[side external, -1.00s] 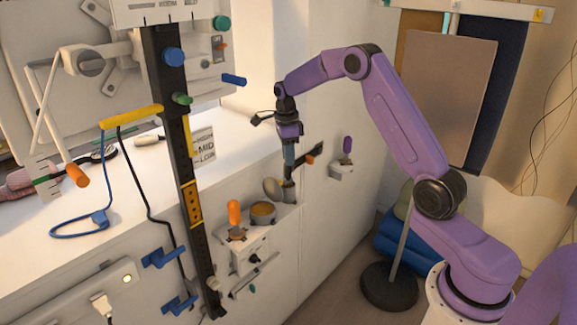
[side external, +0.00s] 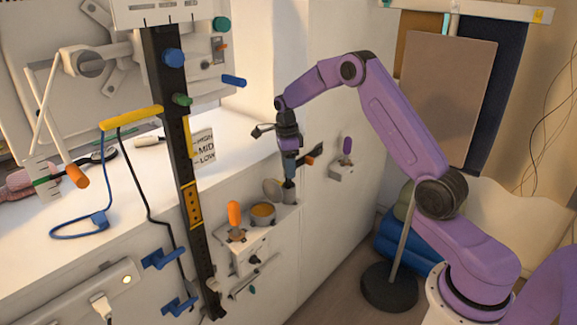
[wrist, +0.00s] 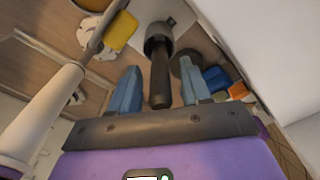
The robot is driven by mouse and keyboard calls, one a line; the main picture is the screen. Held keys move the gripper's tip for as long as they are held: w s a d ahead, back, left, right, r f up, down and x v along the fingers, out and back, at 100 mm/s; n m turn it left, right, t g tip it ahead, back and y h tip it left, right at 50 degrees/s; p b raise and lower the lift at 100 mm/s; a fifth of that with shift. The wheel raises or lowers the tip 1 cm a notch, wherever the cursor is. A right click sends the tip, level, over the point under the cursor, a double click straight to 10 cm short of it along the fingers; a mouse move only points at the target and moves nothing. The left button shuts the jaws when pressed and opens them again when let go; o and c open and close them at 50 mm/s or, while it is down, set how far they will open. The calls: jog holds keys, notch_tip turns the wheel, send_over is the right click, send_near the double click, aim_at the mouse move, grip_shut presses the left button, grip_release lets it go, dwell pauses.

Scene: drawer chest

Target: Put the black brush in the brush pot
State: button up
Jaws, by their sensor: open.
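The black brush (wrist: 160,82) shows in the wrist view as a dark upright handle between my two fingers. Its far end meets a grey cup-like piece, which I take for the brush pot (wrist: 157,46). My gripper (wrist: 159,91) is open, with a blue-grey finger on each side of the handle and gaps between. In the side view my gripper (side external: 290,176) points down just above the small grey pot (side external: 290,195) at the chest's edge. The fingers hide most of the brush there, and I cannot see how deep it sits.
A round tan disc (side external: 272,189) is close left of the pot. A tin (side external: 263,212) and an orange handle (side external: 235,213) stand on a ledge further left.

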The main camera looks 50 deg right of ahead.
jog(key=r, duration=1.2)
jog(key=shift+w+a, duration=0.2)
jog(key=shift+a, duration=0.05)
jog(key=s+a+r+n, duration=0.2)
jog(key=s+a+n, duration=1.4)
jog(key=a+n, duration=0.25)
jog(key=s+f+n, duration=0.2)
jog(key=s+n, duration=0.7)
jog(key=s, duration=0.3)
jog(key=s+f+n, duration=0.2)
jog(key=s+n, duration=0.8)
jog(key=s, duration=0.2)
jog(key=shift+s+t+y, duration=0.3)
jog(key=shift+y, duration=0.1)
jog(key=shift+n, duration=0.25)
